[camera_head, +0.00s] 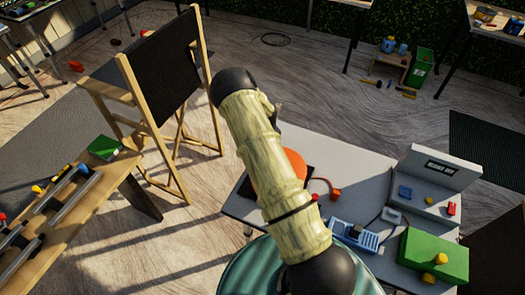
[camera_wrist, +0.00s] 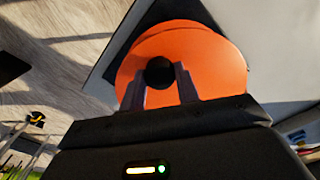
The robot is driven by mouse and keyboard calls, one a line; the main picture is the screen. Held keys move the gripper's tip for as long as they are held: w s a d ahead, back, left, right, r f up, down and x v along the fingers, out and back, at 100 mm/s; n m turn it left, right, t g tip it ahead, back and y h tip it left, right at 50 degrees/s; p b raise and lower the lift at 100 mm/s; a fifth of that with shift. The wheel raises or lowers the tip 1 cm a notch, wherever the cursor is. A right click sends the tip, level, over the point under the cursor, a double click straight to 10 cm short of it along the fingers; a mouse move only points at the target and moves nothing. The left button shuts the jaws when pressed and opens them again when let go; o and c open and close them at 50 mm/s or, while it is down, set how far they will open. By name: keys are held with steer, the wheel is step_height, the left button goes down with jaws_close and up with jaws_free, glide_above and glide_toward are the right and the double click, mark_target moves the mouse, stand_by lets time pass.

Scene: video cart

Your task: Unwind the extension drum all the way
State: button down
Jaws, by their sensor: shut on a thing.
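The extension drum is an orange disc (camera_wrist: 207,62) with a dark round knob (camera_wrist: 159,72) on its face. In the wrist view my gripper (camera_wrist: 160,85) has its two fingers on either side of the knob and is shut on it. In the head view the drum (camera_head: 296,168) shows only in part, because my arm covers most of it and hides my gripper. A red plug-like piece (camera_head: 335,194) on a short red cable lies just right of the drum on the grey table.
The grey table (camera_head: 365,170) also holds a blue device (camera_head: 353,236), a green box (camera_head: 433,256) and a light panel (camera_head: 440,171) with small coloured parts. A folding chair (camera_head: 165,80) and a wooden bench (camera_head: 75,225) stand left.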

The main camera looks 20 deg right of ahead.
steer(key=c, duration=1)
jaws_free()
steer(key=shift+c, duration=0.2)
step_height(320, 180, up, 17)
steer(key=b, duration=0.1)
steer(key=shift+r+b, duration=0.2)
steer(key=shift+b, duration=0.15)
